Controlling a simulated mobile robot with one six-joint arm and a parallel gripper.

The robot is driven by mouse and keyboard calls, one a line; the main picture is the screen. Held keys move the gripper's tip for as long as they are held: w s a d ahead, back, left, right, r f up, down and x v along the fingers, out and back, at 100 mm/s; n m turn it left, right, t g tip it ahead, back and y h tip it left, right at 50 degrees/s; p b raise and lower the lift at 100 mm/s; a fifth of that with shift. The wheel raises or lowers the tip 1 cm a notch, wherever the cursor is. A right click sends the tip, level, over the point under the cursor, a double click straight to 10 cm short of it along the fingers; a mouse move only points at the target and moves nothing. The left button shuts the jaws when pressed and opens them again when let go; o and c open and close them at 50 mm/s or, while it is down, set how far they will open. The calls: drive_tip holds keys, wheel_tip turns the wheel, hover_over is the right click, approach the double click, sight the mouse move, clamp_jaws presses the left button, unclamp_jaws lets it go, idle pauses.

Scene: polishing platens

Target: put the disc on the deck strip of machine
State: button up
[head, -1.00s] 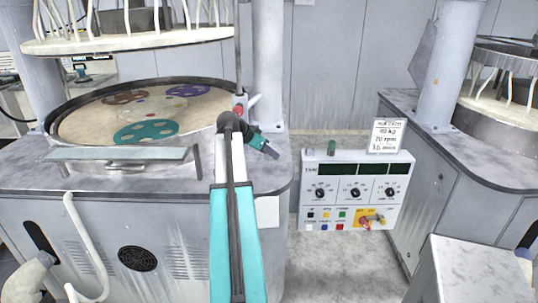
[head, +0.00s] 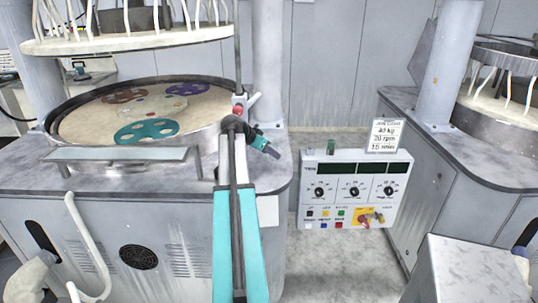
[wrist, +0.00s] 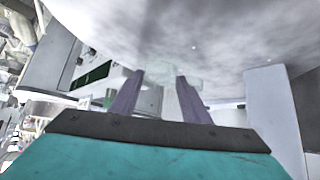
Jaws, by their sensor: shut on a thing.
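My gripper (head: 264,146), at the end of the teal arm, is over the right end of the left machine's grey deck (head: 272,176). The head view is too coarse to show its fingertips. In the wrist view the two purplish fingers of my gripper (wrist: 163,88) stand apart, shut on a faint, see-through thing (wrist: 172,70), which looks like the clear disc. Its outline is hard to make out. A mottled pale surface (wrist: 190,30) fills the upper wrist view. I cannot tell whether the disc touches it.
The left machine's round platen (head: 85,125) holds teal, brown and purple holed carriers, with a raised upper plate (head: 130,40) above. A control box (head: 355,190) with a sign (head: 385,135) stands right of the deck. A second machine (head: 430,150) is at the right.

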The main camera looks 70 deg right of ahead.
drive_tip(key=shift+f, duration=0.8)
drive_tip(key=shift+f, duration=0.15)
drive_tip(key=o, duration=1.1)
drive_tip(key=shift+r, duration=0.2)
drive_tip(key=b+v, duration=0.2)
drive_tip(key=v, duration=1)
drive_tip(key=shift+f, duration=0.1)
